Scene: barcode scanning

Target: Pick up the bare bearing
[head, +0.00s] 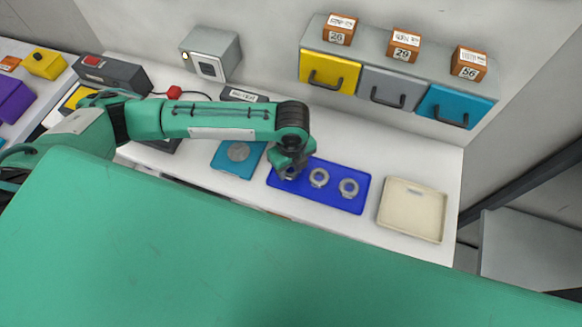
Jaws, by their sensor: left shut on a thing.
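A blue tray (331,197) lies on the white table with ring-shaped metal bearings on it. One bearing (319,178) sits in the middle and another bearing (349,188) sits to its right. My left gripper (287,174) reaches down over the left end of the tray and is shut on a third bearing (289,174), which its fingers partly hide. I cannot tell whether this bearing touches the tray. My right gripper is not in view.
A teal plate (224,161) with a grey disc lies left of the tray, and an empty cream tray (413,208) lies right. Yellow, grey and teal drawers (388,87) bearing numbered boxes stand behind. A grey box (211,54) stands at the back.

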